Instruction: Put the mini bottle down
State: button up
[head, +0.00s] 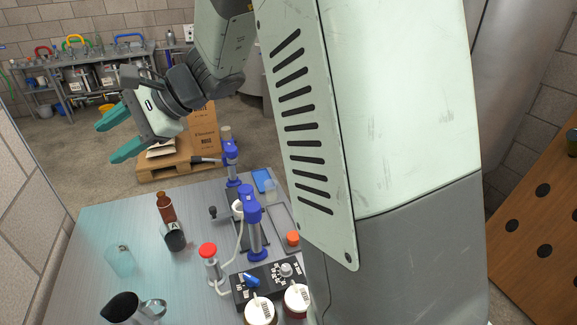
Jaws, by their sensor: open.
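My gripper (112,140) is in the air above the table's far end, up and to the left of the bottle. Its two green fingers are spread apart with nothing visible between them. The gripper and bottle are clearly apart.
A clear glass (120,260) and a metal jug (128,308) are at left. Blue-topped equipment (254,225), a red-capped device (211,262) and white-lidded jars (260,311) crowd the right. The table's left far area is clear.

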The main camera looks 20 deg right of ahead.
jog(key=s+d+r+n+t+h, duration=0.2)
jog(key=s+d+n+h, duration=0.3)
jog(key=s+d, duration=0.6)
jog(key=s+d+r+n+t+h, duration=0.1)
jog(key=s+d+n+h, duration=0.4)
jog(key=s+d, duration=0.5)
jog(key=s+r+h, duration=0.1)
jog(key=s+h, duration=0.1)
jog(key=s, duration=0.1)
jog(key=shift+s+d+t, duration=0.35)
jog(key=shift+d+t, duration=0.05)
jog(key=shift+r, duration=0.15)
